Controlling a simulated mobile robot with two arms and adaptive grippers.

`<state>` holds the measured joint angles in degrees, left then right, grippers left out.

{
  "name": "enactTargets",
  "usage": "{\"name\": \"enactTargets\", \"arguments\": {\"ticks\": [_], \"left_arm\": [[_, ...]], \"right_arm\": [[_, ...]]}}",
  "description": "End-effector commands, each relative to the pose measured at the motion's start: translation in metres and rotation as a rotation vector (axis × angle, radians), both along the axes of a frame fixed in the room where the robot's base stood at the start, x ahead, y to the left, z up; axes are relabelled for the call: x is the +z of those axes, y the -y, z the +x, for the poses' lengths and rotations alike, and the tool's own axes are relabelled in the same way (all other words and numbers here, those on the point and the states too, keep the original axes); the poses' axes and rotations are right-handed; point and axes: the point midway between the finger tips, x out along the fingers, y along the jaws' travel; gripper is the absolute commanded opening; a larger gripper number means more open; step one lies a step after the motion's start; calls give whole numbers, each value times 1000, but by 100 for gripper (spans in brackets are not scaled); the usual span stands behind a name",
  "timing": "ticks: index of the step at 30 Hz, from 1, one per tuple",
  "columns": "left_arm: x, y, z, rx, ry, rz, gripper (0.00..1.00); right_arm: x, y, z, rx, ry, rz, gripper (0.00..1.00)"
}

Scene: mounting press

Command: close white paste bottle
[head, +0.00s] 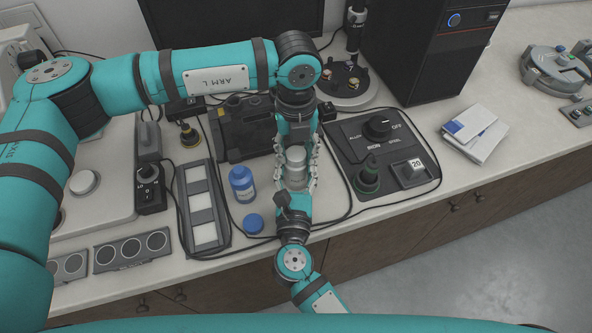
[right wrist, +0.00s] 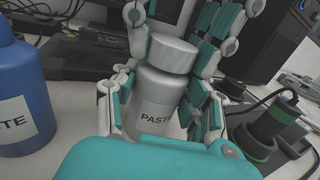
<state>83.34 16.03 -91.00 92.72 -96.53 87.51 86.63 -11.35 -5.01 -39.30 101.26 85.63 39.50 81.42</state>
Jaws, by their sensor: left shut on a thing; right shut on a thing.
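The white paste bottle (head: 296,176) stands upright on the bench; in the right wrist view its "PASTE" label (right wrist: 157,117) shows. My right gripper (head: 296,182) is shut around its body. A pale grey-white cap (right wrist: 173,53) sits over the bottle's top, in line with it; I cannot tell whether it is fully tight. My left gripper (head: 297,146) reaches down from above and is shut on the cap. Its fingers also show on both sides of the cap in the right wrist view (right wrist: 176,27). The fingers partly hide the bottle.
A blue paste bottle (head: 242,184) stands just left, with a round blue cap (head: 253,223) on the bench in front. A control box (head: 354,140) with knobs lies right, a black device (head: 240,132) behind left, and a sample tray (head: 203,203) further left. Cables surround the area.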

Motion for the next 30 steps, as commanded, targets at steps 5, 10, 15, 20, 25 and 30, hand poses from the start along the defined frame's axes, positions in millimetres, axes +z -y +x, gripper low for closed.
{"name": "enactTargets", "arguments": {"ticks": [5,10,15,20,25,30], "left_arm": [[0,0,0,-62,1,-1,0],[0,0,0,-59,1,-1,0],[0,0,0,-58,1,-1,58],[0,0,0,-58,1,-1,62],[2,0,0,-57,1,-1,62],[18,0,1,-58,2,-2,62]], "right_arm": [[0,0,0,1,0,0,0],[0,-1,0,1,0,0,0],[0,-1,0,1,0,0,0],[0,0,0,1,0,1,0],[0,0,0,1,0,1,0],[0,0,0,1,0,1,0]]}}
